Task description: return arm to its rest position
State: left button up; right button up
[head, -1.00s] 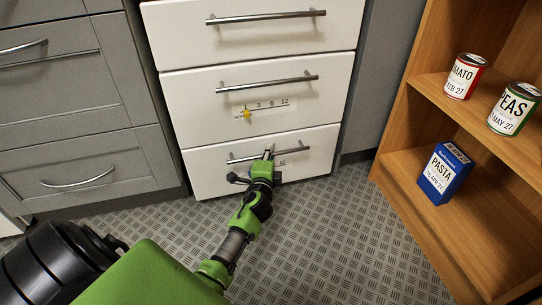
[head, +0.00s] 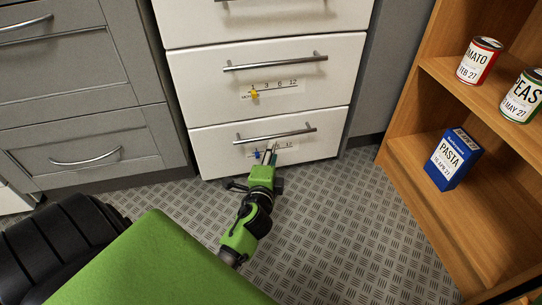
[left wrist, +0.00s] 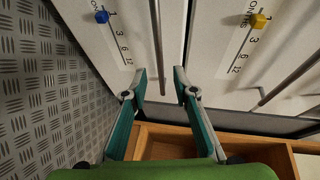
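My left gripper (head: 268,156) is low in front of the bottom white drawer (head: 222,160), its fingertips just below that drawer's bar handle (head: 276,135). In the left wrist view the two fingers of my left gripper (left wrist: 159,70) stand apart with nothing gripped. The bar handle (left wrist: 156,40) shows in the gap between them; I cannot tell the exact distance. The bottom drawer looks flush with those above. My right gripper is not in view.
A blue marker (head: 257,154) sits on the bottom drawer's scale, a yellow marker (head: 254,94) on the middle drawer's. Grey cabinets (head: 70,130) stand left. A wooden shelf (head: 410,150) with cans and a blue pasta box (head: 453,160) stands right. The patterned floor (head: 330,230) is clear.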

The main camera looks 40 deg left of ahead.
pick_arm(q)
jog(key=shift+s+d+r, duration=0.15)
jog(key=shift+s+d, duration=0.1)
jog(key=shift+s, duration=0.3)
